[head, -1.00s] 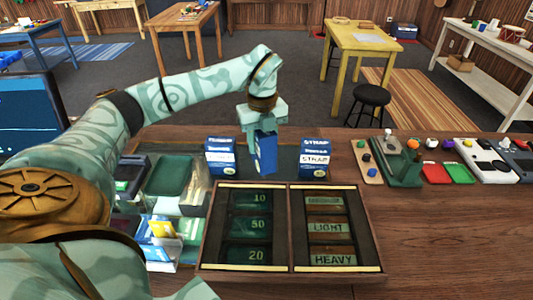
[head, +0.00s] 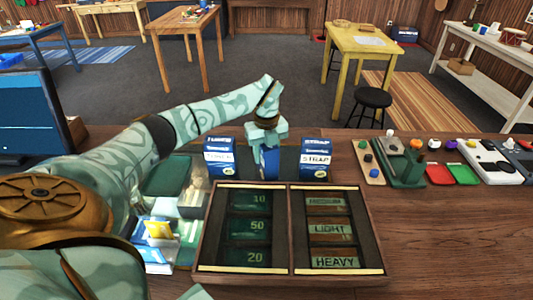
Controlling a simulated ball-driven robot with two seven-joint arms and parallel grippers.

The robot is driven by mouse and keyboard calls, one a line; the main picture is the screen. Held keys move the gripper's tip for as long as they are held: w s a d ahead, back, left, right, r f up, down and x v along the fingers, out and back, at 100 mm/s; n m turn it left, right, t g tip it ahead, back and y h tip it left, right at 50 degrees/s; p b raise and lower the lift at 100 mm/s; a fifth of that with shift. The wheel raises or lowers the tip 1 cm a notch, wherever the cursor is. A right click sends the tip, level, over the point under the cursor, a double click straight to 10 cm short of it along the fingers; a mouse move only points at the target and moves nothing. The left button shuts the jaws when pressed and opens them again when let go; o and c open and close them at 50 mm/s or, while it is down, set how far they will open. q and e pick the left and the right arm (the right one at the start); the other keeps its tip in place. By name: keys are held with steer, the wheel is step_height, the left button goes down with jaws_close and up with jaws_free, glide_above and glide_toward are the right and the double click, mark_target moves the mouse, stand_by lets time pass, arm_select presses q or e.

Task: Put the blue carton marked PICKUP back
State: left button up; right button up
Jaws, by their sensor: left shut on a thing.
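My left gripper (head: 266,137) points down and is shut on a blue carton (head: 267,162). The carton is upright, in the gap between two other blue-and-white cartons. Its marking is too small to read. Its bottom is about level with theirs; I cannot tell whether it touches the surface. The left neighbour (head: 220,157) has a label that seems to read TUNER. The right neighbour (head: 314,158) reads STRAP. The held carton appears apart from both. My right gripper is not in view.
A wooden divided tray (head: 289,232) with labelled compartments lies just in front of the cartons. A green stand (head: 408,168) and small coloured items are to the right. Boxes and packets (head: 160,230) crowd the left. The wooden counter (head: 450,235) is clear at front right.

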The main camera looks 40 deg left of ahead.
arm_select(q)
steer(key=o, duration=1.1)
steer(key=shift+c, duration=0.2)
step_height(320, 180, up, 12)
steer(key=shift+r+p, duration=0.1)
steer(key=shift+p, duration=0.95)
